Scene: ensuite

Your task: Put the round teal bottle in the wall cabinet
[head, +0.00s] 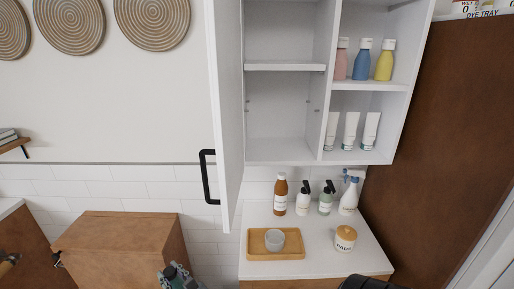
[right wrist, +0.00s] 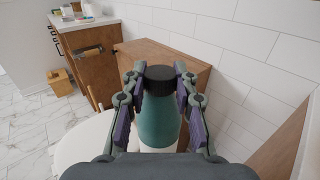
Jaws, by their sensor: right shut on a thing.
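The round teal bottle (right wrist: 159,122) has a black cap and stands between the fingers of my right gripper (right wrist: 158,105) in the right wrist view. My right gripper is shut on it. In the head view my right gripper (head: 176,274) shows only partly at the bottom edge, below and left of the wall cabinet. The white wall cabinet (head: 284,153) has its door (head: 227,110) swung open, with a black handle. Its left compartments look empty. Its right ones hold pink, blue and yellow bottles (head: 363,62) above several white tubes (head: 350,130).
Below the cabinet, a white counter (head: 318,255) holds a brown bottle (head: 280,195), pump bottles (head: 325,199), a spray bottle (head: 349,195), a lidded jar (head: 345,238) and a wooden tray (head: 257,251) with a cup. A brown wooden box (head: 120,240) stands left. A tall brown panel (head: 440,130) is right.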

